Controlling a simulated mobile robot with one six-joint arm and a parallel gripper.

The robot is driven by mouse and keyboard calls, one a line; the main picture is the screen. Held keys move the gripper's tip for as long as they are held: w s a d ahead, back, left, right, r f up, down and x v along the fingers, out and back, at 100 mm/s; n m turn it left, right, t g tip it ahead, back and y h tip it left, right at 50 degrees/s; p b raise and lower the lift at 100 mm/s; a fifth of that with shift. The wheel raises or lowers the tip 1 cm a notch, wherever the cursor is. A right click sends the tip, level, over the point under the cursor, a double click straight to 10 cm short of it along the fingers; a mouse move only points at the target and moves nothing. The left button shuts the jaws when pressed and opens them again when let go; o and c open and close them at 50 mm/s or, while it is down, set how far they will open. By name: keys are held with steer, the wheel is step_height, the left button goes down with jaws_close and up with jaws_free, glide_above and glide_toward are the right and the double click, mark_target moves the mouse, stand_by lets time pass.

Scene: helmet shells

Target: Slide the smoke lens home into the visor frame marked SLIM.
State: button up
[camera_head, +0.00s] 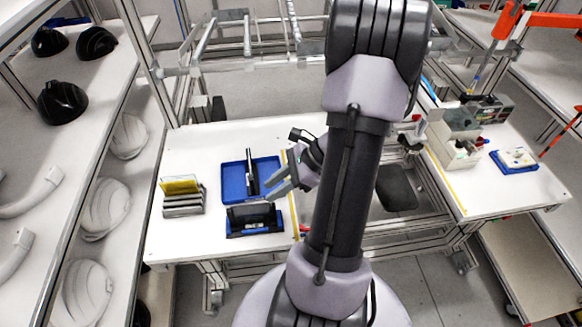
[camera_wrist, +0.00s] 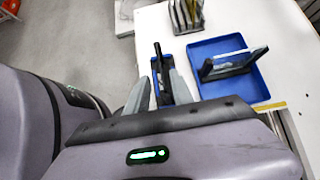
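My gripper (camera_head: 276,180) hangs over the right side of the worktable, its fingers apart and nothing visible between them. In the wrist view the open fingers (camera_wrist: 163,74) have the black frame holder on its blue base (camera_wrist: 166,100) beyond them. That blue base also shows at the table's front (camera_head: 240,234), carrying a black frame-like part (camera_head: 262,212). A blue tray (camera_head: 232,168) lies behind it; a dark upright part with a grey, lens-like plate (camera_wrist: 240,62) stands in it. A rack (camera_head: 184,211) at left holds yellow and grey plates. I cannot read any SLIM mark or tell which plate is smoke.
Black helmet shells (camera_head: 62,102) and white shells (camera_head: 105,208) fill the shelves at left. A side bench (camera_head: 490,190) with devices and a blue-edged tray (camera_head: 514,160) stands at right. The table is clear between rack and tray.

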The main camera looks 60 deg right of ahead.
steer(key=p+v, duration=0.2)
steer(key=v, duration=0.7)
steer(key=shift+r, duration=0.1)
steer(key=w+a+r+n+g+h+b, duration=0.1)
steer(key=w+a+r+n+b, duration=0.15)
steer(key=a+n, duration=0.4)
steer(key=w+a+r+n+g+h+b, duration=0.1)
steer(key=w+a+n+b, duration=0.25)
steer(key=a, duration=0.55)
steer(key=w+a+r+n+g+h+b, duration=0.2)
steer(key=a+n, duration=0.3)
steer(key=a, duration=0.3)
steer(key=s+a+r+n+t+b, duration=0.2)
steer(key=s+a+n, duration=0.3)
steer(key=a+n, duration=0.3)
steer(key=shift+a+t, duration=0.5)
steer(key=shift+a, duration=0.15)
